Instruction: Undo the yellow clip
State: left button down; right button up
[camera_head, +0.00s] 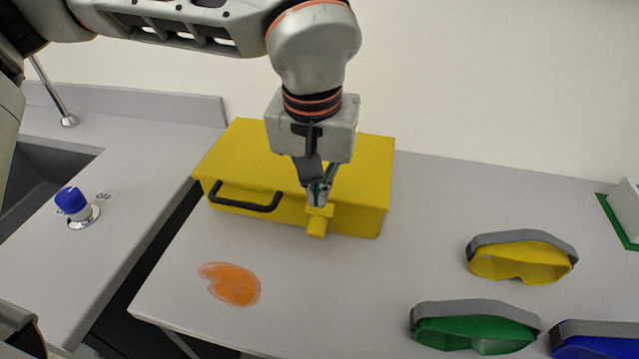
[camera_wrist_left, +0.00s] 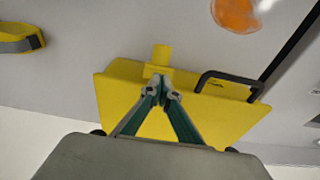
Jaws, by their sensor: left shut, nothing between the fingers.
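A yellow case (camera_head: 360,170) with a black handle (camera_head: 245,198) stands on the grey table. Its yellow clip (camera_head: 317,224) sticks out from the front face, right of the handle. My left gripper (camera_head: 319,203) is just above the clip, fingers pointing down, shut and empty. In the left wrist view the fingertips (camera_wrist_left: 160,90) meet close behind the clip (camera_wrist_left: 160,55); whether they touch it I cannot tell. The clip's base is partly hidden by the fingers. My right gripper is not in view.
An orange spill (camera_head: 232,284) lies in front of the case. Yellow goggles (camera_head: 520,262), green goggles (camera_head: 474,333) and blue goggles (camera_head: 592,343) lie at the right. A sink (camera_head: 40,175) and a blue knob (camera_head: 71,200) are at the left. The table's middle is clear.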

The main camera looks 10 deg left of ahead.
aim_at(313, 224)
pick_arm(q)
jog(key=shift+s, duration=0.15)
jog(key=shift+s, duration=0.35)
jog(key=shift+s+f, duration=0.25)
jog(key=shift+s, duration=0.3)
jog(key=shift+s+f, duration=0.3)
jog(key=shift+s, duration=0.3)
jog(key=shift+s+f+b, duration=0.3)
jog(key=shift+s+f, duration=0.4)
jog(key=shift+s, duration=0.1)
jog(key=shift+s+f, duration=0.35)
jog(key=shift+s, duration=0.1)
jog(key=shift+s+f, duration=0.15)
jog(key=shift+f, duration=0.05)
